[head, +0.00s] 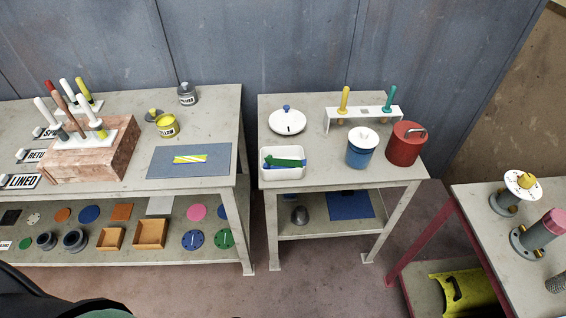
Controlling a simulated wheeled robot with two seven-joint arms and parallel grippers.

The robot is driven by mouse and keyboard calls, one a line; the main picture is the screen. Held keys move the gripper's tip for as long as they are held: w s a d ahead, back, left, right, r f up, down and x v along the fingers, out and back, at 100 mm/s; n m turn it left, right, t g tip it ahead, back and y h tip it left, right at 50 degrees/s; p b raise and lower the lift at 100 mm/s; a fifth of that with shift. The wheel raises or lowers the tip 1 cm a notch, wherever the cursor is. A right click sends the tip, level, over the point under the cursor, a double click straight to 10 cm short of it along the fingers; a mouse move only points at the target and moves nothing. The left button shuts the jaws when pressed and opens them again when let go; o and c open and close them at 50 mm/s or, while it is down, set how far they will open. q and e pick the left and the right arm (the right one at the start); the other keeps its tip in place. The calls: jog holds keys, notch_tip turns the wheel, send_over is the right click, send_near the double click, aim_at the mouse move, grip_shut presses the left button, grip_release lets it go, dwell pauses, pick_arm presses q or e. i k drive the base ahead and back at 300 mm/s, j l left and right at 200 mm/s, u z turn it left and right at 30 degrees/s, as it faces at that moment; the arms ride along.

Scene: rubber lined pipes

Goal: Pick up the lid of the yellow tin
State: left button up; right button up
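The yellow tin (168,128) stands on the left table, towards its back right part, with a white label on its front. A small greyish lid with a yellow knob (153,114) is at the tin's back left; I cannot tell whether it rests against the tin's rim or lies on the table behind it. Neither of my grippers is in view.
A grey tin (187,96) stands behind the yellow tin. A blue-grey mat (190,162) with a yellow-striped piece lies in front. A brick block (92,150) holding upright handles stands left. The middle table (340,180) holds a white lid, blue pot and red pot.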

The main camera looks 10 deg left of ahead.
aim_at(153, 114)
jog(key=u, duration=1.25)
